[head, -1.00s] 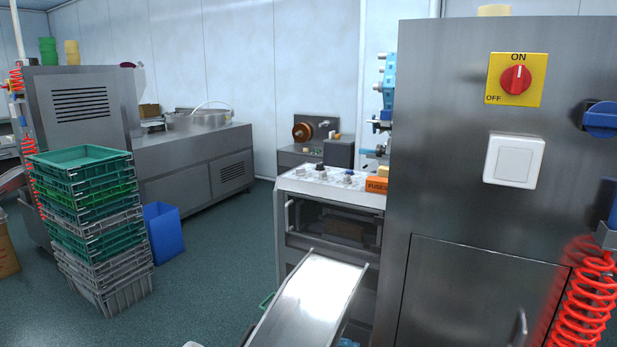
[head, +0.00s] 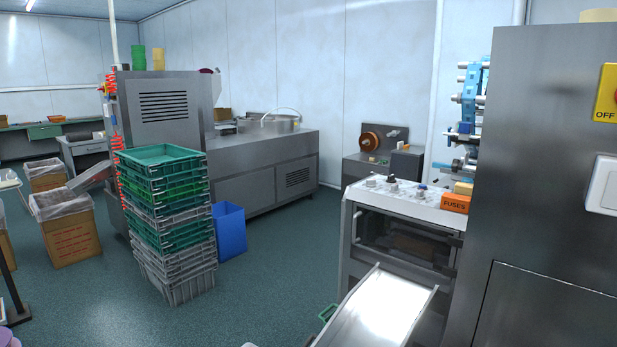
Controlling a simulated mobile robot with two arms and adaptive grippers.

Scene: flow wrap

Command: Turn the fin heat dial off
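The flow wrap machine's control panel (head: 415,199) shows at right of centre in the head view. Its white sloping top carries several small dials, including a dark one (head: 391,179) and a blue-topped one (head: 421,190). The dials are too small for me to read labels or settings, so I cannot tell which is the fin heat dial. Neither of my grippers is in view.
A steel chute (head: 385,306) juts out low in front of the panel. A tall steel cabinet (head: 550,180) stands close at right. Stacked crates (head: 172,225) and a blue bin (head: 229,230) stand left of centre. Green floor (head: 270,285) between crates and chute is mostly clear.

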